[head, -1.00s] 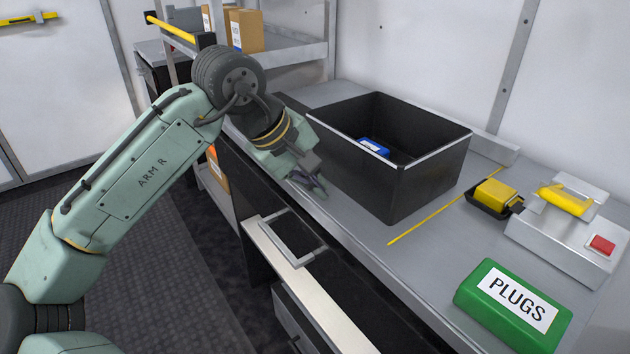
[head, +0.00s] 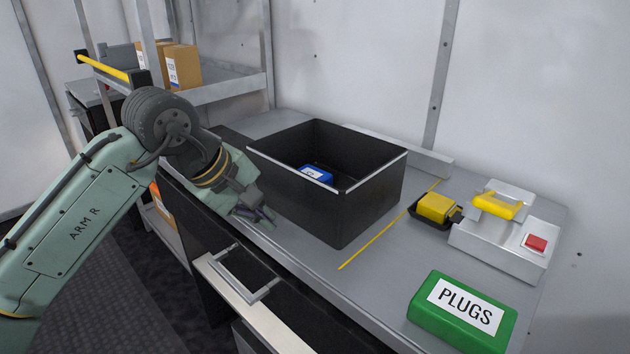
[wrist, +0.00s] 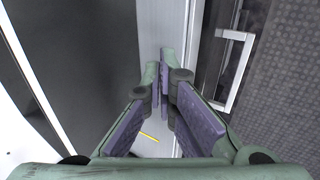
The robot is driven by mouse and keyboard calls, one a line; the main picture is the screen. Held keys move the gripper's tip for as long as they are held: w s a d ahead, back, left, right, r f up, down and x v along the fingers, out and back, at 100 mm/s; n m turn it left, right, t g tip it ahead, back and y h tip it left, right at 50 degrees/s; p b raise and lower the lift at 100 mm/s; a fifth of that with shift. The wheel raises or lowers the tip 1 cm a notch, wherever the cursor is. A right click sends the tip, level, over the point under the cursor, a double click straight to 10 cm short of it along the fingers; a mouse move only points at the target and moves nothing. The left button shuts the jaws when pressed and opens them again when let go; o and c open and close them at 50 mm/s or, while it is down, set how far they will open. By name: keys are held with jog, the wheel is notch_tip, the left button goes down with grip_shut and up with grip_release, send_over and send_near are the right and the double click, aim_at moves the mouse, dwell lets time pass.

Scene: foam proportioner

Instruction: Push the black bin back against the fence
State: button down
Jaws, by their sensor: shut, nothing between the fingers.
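The black bin (head: 325,205) stands upright and open-topped on the grey bench, with a small blue item (head: 316,174) inside. The fence, a low pale strip (head: 430,160), runs along the back of the bench; it is partly hidden behind the bin. A strip of bench shows between the bin's right rear corner and the fence. My gripper (head: 262,217) is shut and empty, low over the bench's front edge, beside the bin's front wall. In the wrist view, my gripper's fingers (wrist: 159,75) are together, and the bin's dark wall (wrist: 85,75) fills the left side. Whether they touch is unclear.
A yellow line (head: 388,228) crosses the bench right of the bin. Beyond it are a yellow block in a black holder (head: 437,208), a grey box with a red button (head: 505,240) and a green PLUGS box (head: 462,312). A drawer handle (head: 246,275) juts out below the front edge.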

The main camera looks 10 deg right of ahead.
jog(key=shift+w+d+p, duration=1)
jog(key=shift+w+d, duration=0.75)
jog(key=shift+d, duration=0.7)
jog(key=shift+w+d+p, duration=1.05)
jog(key=shift+w+d, duration=0.75)
jog(key=shift+d, duration=0.65)
jog(key=shift+w+d+p, duration=1)
jog(key=shift+w+d, duration=0.75)
jog(key=shift+d, duration=0.7)
jog(key=shift+s+a, duration=0.9)
jog(key=shift+a, duration=0.35)
jog(key=shift+s+a, duration=0.85)
jog(key=shift+a, duration=0.35)
jog(key=shift+s+a, duration=0.9)
jog(key=shift+a, duration=0.35)
